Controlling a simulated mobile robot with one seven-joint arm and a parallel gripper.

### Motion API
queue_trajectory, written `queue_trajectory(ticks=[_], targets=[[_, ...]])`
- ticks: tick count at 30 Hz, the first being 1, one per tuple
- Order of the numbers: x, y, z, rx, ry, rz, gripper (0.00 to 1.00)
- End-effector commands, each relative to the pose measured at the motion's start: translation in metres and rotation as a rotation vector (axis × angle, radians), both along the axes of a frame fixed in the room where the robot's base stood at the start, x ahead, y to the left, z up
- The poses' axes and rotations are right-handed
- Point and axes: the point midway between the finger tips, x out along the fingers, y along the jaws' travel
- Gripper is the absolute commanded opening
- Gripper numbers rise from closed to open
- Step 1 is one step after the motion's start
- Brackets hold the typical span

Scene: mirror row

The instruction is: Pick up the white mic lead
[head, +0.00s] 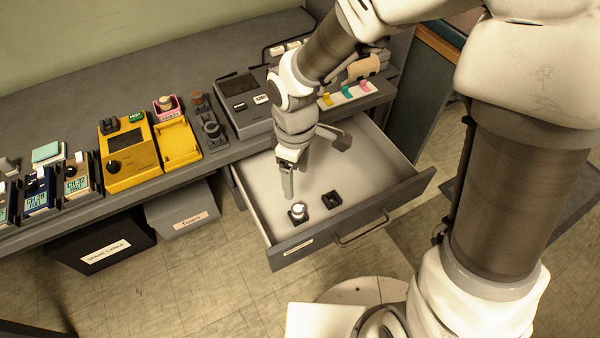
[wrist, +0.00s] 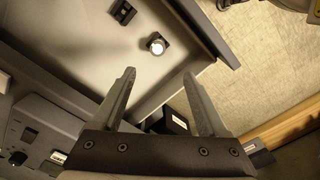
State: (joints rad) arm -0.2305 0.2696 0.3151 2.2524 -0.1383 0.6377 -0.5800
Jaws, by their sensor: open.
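A small white round-topped piece (head: 298,208), which looks like the white mic lead, stands in a dark holder inside the open drawer (head: 262,205). It also shows in the wrist view (wrist: 156,43), ahead of the fingertips and between their lines. My gripper (head: 288,185) is over the drawer, above and slightly behind the white piece. In the wrist view my gripper (wrist: 158,73) is open, with nothing between its two fingers. The piece's lower part is hidden in the holder.
A dark empty-looking holder (head: 331,199) sits right of the white piece in the drawer. The drawer's front wall (head: 345,225) and side walls surround both. The counter behind carries yellow cases (head: 130,152) and a grey device (head: 243,98). Labelled bins (head: 183,212) stand below.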

Motion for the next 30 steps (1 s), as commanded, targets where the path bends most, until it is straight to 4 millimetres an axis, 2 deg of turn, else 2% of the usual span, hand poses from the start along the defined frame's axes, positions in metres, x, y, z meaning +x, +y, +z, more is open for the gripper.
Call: queue_trajectory(ticks=[1, 3, 9, 18, 27, 30], targets=[[-0.001, 0.0, -0.017, -0.001, 0.005, 0.002, 0.77], [-0.001, 0.0, -0.033, -0.001, 0.003, 0.0, 0.77], [0.0, 0.0, -0.069, -0.002, 0.002, -0.001, 0.77], [0.001, -0.001, -0.086, -0.001, 0.0, -0.001, 0.77], [0.004, -0.001, -0.129, -0.001, 0.001, -0.002, 0.77], [0.004, -0.001, -0.133, 0.0, 0.0, -0.003, 0.77]])
